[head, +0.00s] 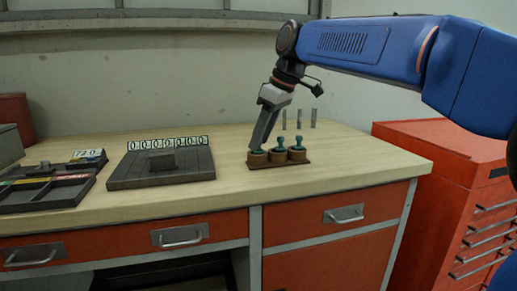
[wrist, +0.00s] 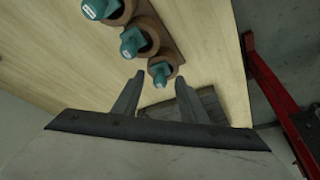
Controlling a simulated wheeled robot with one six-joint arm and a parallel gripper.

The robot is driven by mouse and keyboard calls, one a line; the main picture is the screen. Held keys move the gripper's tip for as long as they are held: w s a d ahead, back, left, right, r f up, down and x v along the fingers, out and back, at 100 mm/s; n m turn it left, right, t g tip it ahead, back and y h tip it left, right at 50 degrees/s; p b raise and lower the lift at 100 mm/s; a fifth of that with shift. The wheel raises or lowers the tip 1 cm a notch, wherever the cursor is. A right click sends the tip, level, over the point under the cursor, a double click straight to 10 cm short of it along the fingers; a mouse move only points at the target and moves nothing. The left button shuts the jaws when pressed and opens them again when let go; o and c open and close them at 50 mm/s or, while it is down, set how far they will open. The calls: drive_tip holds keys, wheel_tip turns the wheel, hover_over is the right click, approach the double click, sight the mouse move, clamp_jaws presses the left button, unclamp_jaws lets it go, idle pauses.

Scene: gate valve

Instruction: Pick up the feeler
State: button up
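Three teal-topped pieces sit in round tan holders on a dark brown base (head: 292,164). No part is labelled a feeler, so I cannot tell which thing it is. The left teal piece (head: 258,149) is directly below my gripper (head: 259,143), which points down. In the wrist view the end teal piece (wrist: 160,70) lies just past and between the fingertips of my gripper (wrist: 160,83). The fingers are apart with nothing held between them. Three thin grey strips (head: 299,119) stand upright behind the pieces; their support is not clear.
A dark plate (head: 190,175) with a small block and a number display lies left of the pieces. A dark compartment tray (head: 60,196) is farther left. A red drawer cabinet (head: 450,160) stands right of the wooden bench (head: 375,160), whose right end is clear.

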clamp_jaws()
drive_tip(key=shift+r, duration=0.1)
